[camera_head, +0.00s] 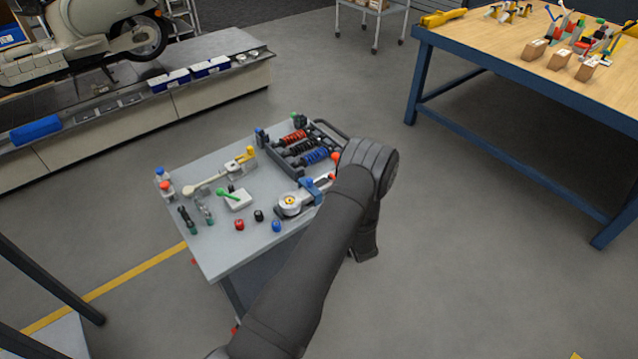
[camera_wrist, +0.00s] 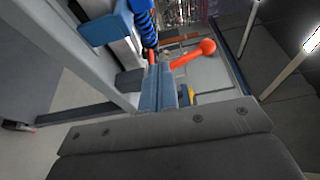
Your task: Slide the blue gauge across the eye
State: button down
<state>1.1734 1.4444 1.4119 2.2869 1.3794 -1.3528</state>
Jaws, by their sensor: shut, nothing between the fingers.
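A blue block-like part, which looks like the blue gauge (camera_head: 317,186), sits on a grey metal fixture at the front right of the cart top. The fixture has a round ring with a yellow centre (camera_head: 291,202), which may be the eye. The gauge lies to the right of the ring, apart from its centre. In the wrist view a blue block (camera_wrist: 104,26) at the upper left looks like the same gauge. My gripper (camera_wrist: 166,72) is shut and empty, close to an orange-red ball-ended lever (camera_wrist: 207,47). In the head view my arm hides the fingers and part of the fixture.
A dark tray (camera_head: 272,160) with red, black and blue springs stands behind the fixture. A white box with a green lever (camera_head: 236,199), small coloured knobs and a metal holder (camera_head: 222,178) stand on the grey cart (camera_head: 216,255). A blue-framed bench (camera_head: 480,62) is at the right.

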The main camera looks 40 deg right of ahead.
aim_at(310, 188)
jog(key=x, duration=0.9)
jog(key=shift+w+d, duration=0.1)
jog(key=shift+w, duration=0.2)
jog(key=shift+w+a, duration=0.25)
jog(key=shift+a, duration=1.65)
jog(key=a, duration=0.9)
jog(key=shift+a, duration=0.35)
